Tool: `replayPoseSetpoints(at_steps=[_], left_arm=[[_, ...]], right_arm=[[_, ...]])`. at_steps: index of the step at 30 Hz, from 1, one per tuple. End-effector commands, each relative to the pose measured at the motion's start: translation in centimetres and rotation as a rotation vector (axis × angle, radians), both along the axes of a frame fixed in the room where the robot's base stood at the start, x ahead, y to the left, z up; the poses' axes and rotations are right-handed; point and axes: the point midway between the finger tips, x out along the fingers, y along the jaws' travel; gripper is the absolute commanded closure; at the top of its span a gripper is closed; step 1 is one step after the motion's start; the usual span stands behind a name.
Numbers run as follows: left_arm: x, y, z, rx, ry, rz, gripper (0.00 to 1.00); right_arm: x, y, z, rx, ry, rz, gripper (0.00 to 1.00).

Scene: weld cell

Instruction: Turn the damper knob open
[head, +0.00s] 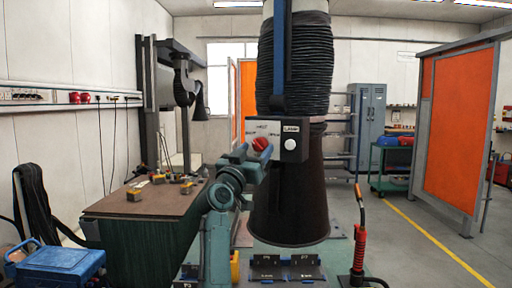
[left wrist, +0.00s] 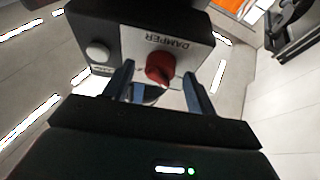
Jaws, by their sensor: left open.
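The red damper knob (head: 261,144) is on the pale front plate of a control box (head: 292,141) fixed to the black extraction hood (head: 290,205). My left gripper (head: 254,158) is open just in front of the plate, partly covering its lower part. In the left wrist view the red knob (left wrist: 160,67) shows between the two open fingertips (left wrist: 159,73), with a finger on each side and visible gaps. The knob's exact setting is hard to read. My right gripper is not in view.
A white lamp button (head: 290,144) is right of the knob on the box. A brown-topped workbench (head: 150,199) with small blocks is at left, a blue toolbox (head: 55,266) at lower left. A torch with a red grip (head: 360,246) stands at lower right.

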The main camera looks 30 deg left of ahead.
Motion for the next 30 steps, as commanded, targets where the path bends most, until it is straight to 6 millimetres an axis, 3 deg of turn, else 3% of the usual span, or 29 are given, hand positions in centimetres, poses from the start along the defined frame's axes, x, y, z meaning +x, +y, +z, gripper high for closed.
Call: replayPoseSetpoints(at_steps=[12,27,30], left_arm=[[0.85,0.13,0.34,0.001,0.0,0.001,0.43],[0.82,0.11,0.32,0.001,0.0,0.001,0.83],[0.81,0.11,0.32,0.001,0.0,0.001,0.88]], right_arm=[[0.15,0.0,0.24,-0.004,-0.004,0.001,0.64],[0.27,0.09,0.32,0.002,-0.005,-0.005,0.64],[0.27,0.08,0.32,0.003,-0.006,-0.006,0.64]])
